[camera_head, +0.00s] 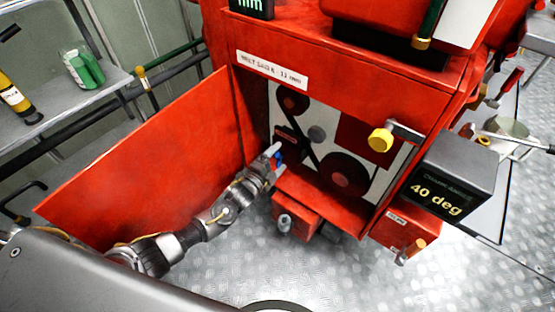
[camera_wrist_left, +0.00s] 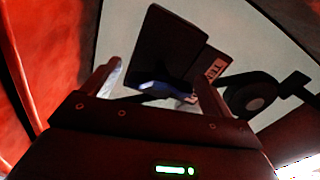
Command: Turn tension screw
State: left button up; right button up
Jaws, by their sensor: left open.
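The red machine's open compartment (camera_head: 318,135) shows a white back plate with a dark belt running over dark pulleys. A small blue part (camera_head: 278,157), which looks like the tension screw, sits at its lower left. My left gripper (camera_head: 274,162) reaches in from the left with its fingers open at this blue part. In the left wrist view the blue part (camera_wrist_left: 163,89) lies between the two spread fingers, below a dark block. A partly hidden label (camera_wrist_left: 215,70) starting "TEN" is beside it. I cannot tell whether the fingers touch the blue part. My right gripper is not in view.
A red door panel (camera_head: 145,155) stands open left of my left arm. A yellow knob (camera_head: 380,140) and a dark display reading 40 deg (camera_head: 445,185) stick out at the right. Metal floor (camera_head: 300,260) lies below.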

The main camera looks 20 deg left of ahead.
pick_arm(q)
jog(key=shift+s+a, duration=0.15)
jog(key=shift+s, duration=0.25)
jog(key=v, duration=1)
jog(key=shift+p, duration=0.3)
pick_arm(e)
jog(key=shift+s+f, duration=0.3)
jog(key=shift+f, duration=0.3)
